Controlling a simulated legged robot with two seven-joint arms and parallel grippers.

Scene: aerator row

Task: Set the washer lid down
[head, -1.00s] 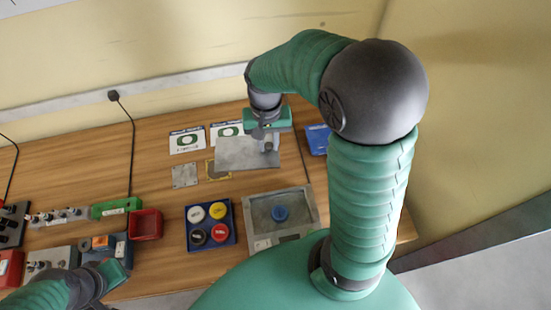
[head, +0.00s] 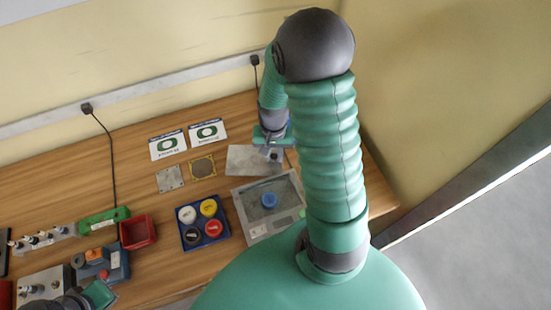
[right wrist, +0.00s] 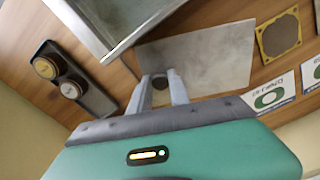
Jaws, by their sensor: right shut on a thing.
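The washer lid (head: 250,160) is a flat grey metal plate, behind the washer box in the head view. My right gripper (head: 273,153) is over its right part. In the right wrist view the two fingers (right wrist: 161,88) are shut on a small round grip on the lid (right wrist: 215,55). I cannot tell whether the lid touches the table. The open grey washer box (head: 262,233), with a blue round piece (head: 269,200) inside, stands in front of it. My left gripper (head: 100,295) is at the lower left; its fingers do not show clearly.
Left of the lid lie a yellow-framed plate (head: 202,167), a grey plate (head: 170,179) and two cards (head: 167,146). A blue tray (head: 214,238) holds several round caps. A red bin (head: 137,232) stands farther left. A dark holder (right wrist: 98,99) shows in the right wrist view.

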